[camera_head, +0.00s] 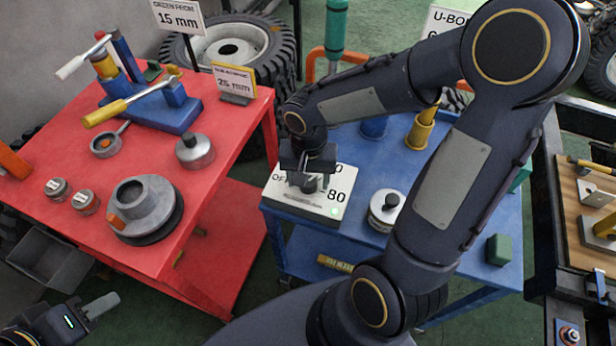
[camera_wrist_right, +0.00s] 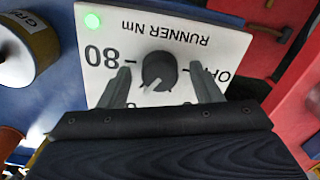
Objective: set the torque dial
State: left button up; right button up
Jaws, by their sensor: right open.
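The torque dial (camera_wrist_right: 158,70) is a round dark knob with a pale pointer mark, on a white panel (camera_wrist_right: 215,45) marked "RUNNER Nm", "OFF" and "80". In the right wrist view the pointer slants down and left. A green light (camera_wrist_right: 92,20) glows on the panel's corner. The panel (camera_head: 335,205) lies on the blue cart in the head view, where my gripper partly covers the dial. My right gripper (camera_wrist_right: 162,85) is open, one finger on each side of the knob, with visible gaps. My left gripper (camera_head: 100,306) is at the lower left, away from the panel; its jaw opening is unclear.
A red table (camera_head: 225,150) on the left holds a blue vise (camera_head: 165,110), a grey round hub (camera_head: 145,205) and small metal parts. The blue cart (camera_head: 400,165) also bears a metal canister (camera_head: 384,212) right of the panel and a green block (camera_head: 498,250).

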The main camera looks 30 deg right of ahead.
jog(key=c, duration=1)
jog(key=shift+n, duration=0.4)
jog(key=n, duration=0.4)
jog(key=shift+n, duration=0.4)
jog(key=n, duration=0.5)
jog(key=shift+p, duration=0.35)
jog(key=n+p, duration=0.1)
jog(key=n, duration=0.5)
jog(key=shift+r+n+p, duration=0.1)
jog(key=shift+n+p, duration=0.2)
jog(key=shift+n, duration=0.1)
jog(key=n+p, duration=0.2)
jog(key=n, duration=0.4)
jog(key=shift+w+n, duration=0.1)
jog(key=shift+n, duration=0.2)
